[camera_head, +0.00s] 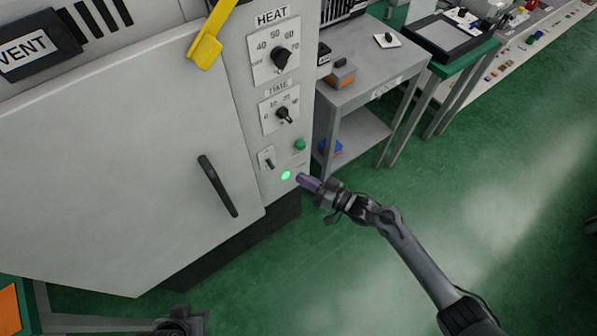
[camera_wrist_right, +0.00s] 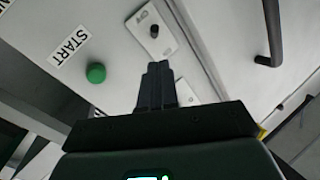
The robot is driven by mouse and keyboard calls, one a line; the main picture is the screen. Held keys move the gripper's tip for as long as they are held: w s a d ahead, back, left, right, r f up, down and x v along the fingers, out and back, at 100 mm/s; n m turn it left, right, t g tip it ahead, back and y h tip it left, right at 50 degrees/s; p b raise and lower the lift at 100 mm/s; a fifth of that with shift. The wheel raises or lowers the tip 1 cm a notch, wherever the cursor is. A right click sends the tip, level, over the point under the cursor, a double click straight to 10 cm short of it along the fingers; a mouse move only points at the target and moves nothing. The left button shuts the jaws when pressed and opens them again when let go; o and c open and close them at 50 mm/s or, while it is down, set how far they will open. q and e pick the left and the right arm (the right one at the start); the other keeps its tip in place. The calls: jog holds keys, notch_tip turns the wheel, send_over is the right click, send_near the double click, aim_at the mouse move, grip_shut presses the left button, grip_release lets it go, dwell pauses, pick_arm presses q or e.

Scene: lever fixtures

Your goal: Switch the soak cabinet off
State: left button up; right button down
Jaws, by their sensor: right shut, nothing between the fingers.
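The soak cabinet (camera_head: 130,160) is a large grey box with a dark door handle (camera_head: 218,185). Its right-hand panel has a small toggle switch (camera_head: 268,162) on a pale plate, a green button (camera_head: 300,145) and a lit green lamp (camera_head: 286,175). I cannot tell the lever's position. In the right wrist view the switch (camera_wrist_right: 153,31) is beyond my fingertips, and the START button (camera_wrist_right: 96,72) is left of them. My right gripper (camera_head: 300,178) is shut and empty, in front of the panel near the lamp. A dark part at the bottom edge may be my left gripper (camera_head: 183,322).
HEAT (camera_head: 281,58) and TIME (camera_head: 283,113) dials sit above the switch. A yellow handle (camera_head: 206,50) hangs at the cabinet's top. A grey bench (camera_head: 365,88) stands close on the right, with other tables behind. The green floor (camera_head: 480,210) at right is clear.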

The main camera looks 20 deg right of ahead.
jog(key=v, duration=0.2)
jog(key=shift+s+d+r+p, duration=0.2)
jog(key=shift+p, duration=0.2)
